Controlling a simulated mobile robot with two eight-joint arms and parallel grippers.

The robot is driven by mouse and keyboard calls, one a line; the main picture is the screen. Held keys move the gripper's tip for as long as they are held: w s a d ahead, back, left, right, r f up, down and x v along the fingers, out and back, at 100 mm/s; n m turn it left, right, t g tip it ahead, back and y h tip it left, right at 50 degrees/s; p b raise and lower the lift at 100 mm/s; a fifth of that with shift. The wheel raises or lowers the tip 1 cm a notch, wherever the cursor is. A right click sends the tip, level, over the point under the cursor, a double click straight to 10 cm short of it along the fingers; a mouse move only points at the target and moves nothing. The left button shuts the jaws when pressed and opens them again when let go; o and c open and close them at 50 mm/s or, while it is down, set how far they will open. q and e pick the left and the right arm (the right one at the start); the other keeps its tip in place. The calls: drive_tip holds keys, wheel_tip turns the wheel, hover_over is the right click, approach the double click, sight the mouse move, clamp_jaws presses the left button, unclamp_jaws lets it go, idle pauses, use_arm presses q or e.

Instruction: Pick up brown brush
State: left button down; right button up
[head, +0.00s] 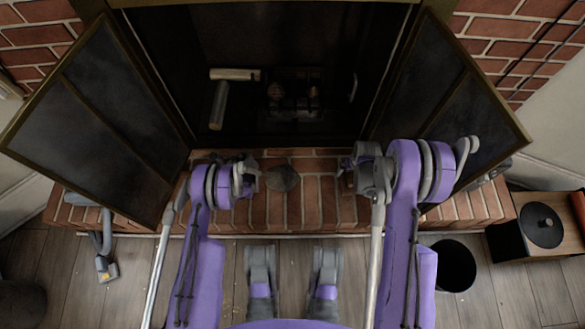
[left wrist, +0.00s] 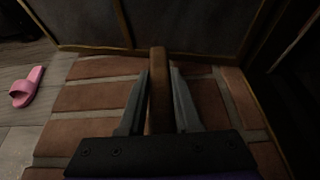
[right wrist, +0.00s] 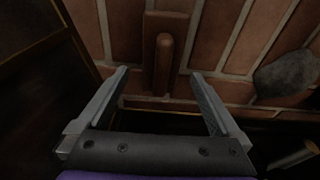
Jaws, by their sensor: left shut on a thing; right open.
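My left gripper (left wrist: 159,95) is shut on a brown wooden handle (left wrist: 158,62) above the brick hearth. Its lower end is hidden between the fingers, so I cannot tell whether it belongs to a brush. In the right wrist view a brown brush-like piece (right wrist: 163,55), a rounded handle on a flat block, lies on the bricks. My right gripper (right wrist: 163,88) is open and empty, with this piece ahead between its fingertips. In the head view the left gripper (head: 250,175) and right gripper (head: 347,172) are low over the hearth.
A grey stone (head: 283,178) lies on the brick hearth (head: 305,205) between the grippers. Open fireplace doors (head: 105,110) flank both sides. Logs (head: 235,74) lie in the firebox. A black bin (head: 455,265) and a wooden box (head: 560,225) stand at right. A pink slipper (left wrist: 27,87) lies on the floor.

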sight(348, 177)
wheel_tip(348, 177, down, 5)
drive_tip(key=shift+w+a+f, duration=0.1)
drive_tip(key=shift+w, duration=0.05)
drive_tip(key=shift+c, duration=0.2)
drive_tip(key=c, duration=1.5)
wheel_tip(348, 177, up, 10)
drive_tip(key=shift+r, duration=0.15)
